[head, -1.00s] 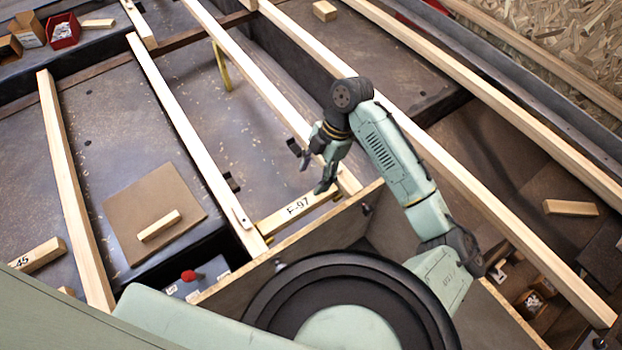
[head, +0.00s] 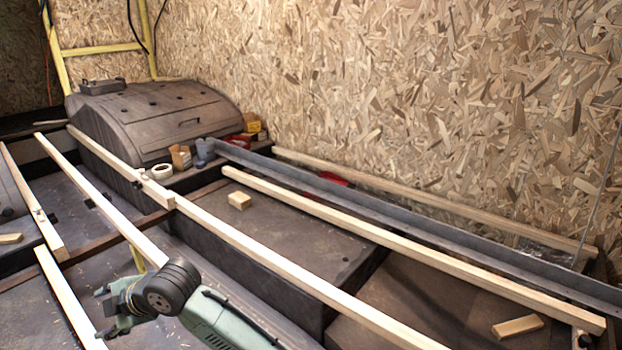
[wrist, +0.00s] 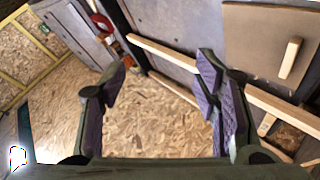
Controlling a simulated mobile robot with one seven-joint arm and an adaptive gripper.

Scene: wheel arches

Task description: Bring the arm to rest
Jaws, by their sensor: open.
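My gripper (head: 106,312) is at the lower left of the head view, at the end of my green arm, which is cut off by the bottom edge. It is raised over the floor area between the long wooden battens. In the wrist view my gripper (wrist: 160,75) shows its two fingers spread wide apart, with nothing between them. Beyond the fingers are chipboard and wooden battens. I cannot tell how far the fingertips are from the nearest batten (head: 93,199).
A dark wheel arch (head: 150,115) stands at the back left against the chipboard wall (head: 430,100). A small wood block (head: 239,200) and another block (head: 517,326) lie among the battens. A tape roll (head: 162,171) and small boxes (head: 181,157) sit near the arch.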

